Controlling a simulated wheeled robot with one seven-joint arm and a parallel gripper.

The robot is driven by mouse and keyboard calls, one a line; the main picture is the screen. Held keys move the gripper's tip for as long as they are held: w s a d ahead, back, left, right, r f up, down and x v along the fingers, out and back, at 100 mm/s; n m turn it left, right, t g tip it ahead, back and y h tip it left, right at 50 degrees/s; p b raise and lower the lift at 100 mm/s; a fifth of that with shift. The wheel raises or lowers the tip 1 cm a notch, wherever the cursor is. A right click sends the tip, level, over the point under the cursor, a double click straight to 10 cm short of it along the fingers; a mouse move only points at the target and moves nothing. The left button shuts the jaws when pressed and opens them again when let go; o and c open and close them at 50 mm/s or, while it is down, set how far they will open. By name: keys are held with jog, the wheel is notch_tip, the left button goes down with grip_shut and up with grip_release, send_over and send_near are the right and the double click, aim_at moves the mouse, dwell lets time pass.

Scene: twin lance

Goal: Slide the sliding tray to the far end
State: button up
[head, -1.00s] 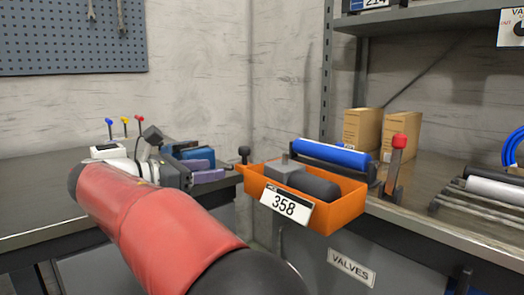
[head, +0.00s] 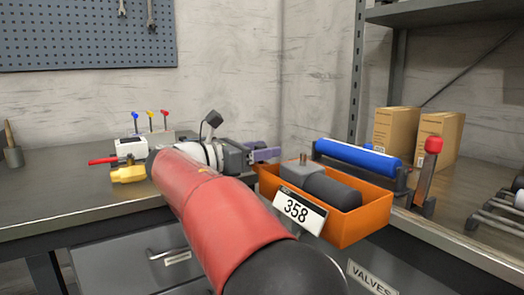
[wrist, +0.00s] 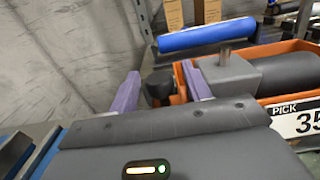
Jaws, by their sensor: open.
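The sliding tray (head: 352,233) is an orange open box with a "358" label, at the right bench's front edge in the head view. It holds a grey block with a short post and a dark cylinder. My gripper (head: 264,154) has purple fingers and is at the tray's left end. In the wrist view, the fingers of my gripper (wrist: 160,70) are apart. A black knob (wrist: 157,88) at the tray's near end shows between them; I cannot tell whether either finger touches it. The knob is hidden in the head view.
A blue roller (head: 357,158) lies behind the tray, and a red-topped post (head: 427,172) stands to its right. Two cardboard boxes (head: 397,133) stand further back. The left bench holds a yellow valve (head: 128,174) and small coloured levers (head: 150,120).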

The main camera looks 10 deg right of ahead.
jog(key=shift+d, duration=0.1)
grip_shut()
dwell(0.3)
